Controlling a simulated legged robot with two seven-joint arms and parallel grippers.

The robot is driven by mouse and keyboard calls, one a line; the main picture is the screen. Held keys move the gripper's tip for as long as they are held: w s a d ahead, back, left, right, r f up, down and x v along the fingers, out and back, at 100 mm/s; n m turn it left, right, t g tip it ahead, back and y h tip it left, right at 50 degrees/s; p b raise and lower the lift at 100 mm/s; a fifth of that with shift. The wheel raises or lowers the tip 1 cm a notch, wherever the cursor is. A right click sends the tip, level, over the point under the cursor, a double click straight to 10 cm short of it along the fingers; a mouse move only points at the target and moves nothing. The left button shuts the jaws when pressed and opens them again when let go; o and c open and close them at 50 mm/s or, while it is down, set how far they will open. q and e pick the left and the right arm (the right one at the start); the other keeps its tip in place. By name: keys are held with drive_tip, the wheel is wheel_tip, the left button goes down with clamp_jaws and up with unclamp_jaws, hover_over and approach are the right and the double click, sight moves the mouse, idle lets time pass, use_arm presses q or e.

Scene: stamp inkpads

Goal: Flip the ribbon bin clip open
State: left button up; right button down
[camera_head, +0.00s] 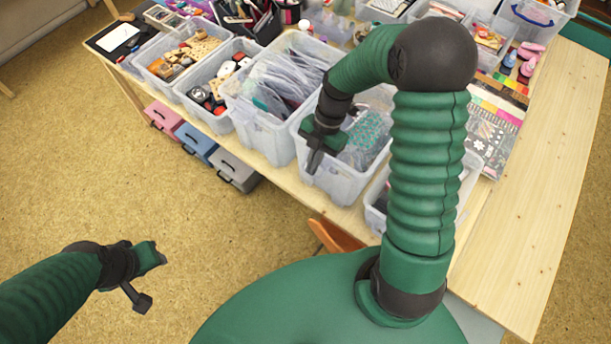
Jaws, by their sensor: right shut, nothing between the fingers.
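Several clear plastic bins stand in a row on the wooden table. I cannot tell for certain which one is the ribbon bin. My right gripper (315,161) is shut and empty, pointing down at the front left corner of a clear bin (333,183) with a teal dotted packet (368,132) in it. Whether its fingers touch the bin is unclear. No clip can be made out there; the gripper and arm hide part of this bin's rim. My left gripper (152,281) is open and empty over the floor, away from the table.
A bin of clear packets (262,128) stands just left of my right gripper. A bin with a blue handle (535,14) is at the back right. Pink, blue and grey boxes (233,172) sit below the table's front edge. The table's right side (540,190) is bare.

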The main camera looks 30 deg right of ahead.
drive_tip(key=shift+a, duration=0.15)
drive_tip(key=shift+r, duration=0.1)
drive_tip(key=shift+r+p, duration=0.7)
drive_tip(key=shift+r, duration=0.05)
drive_tip(key=shift+f, duration=0.1)
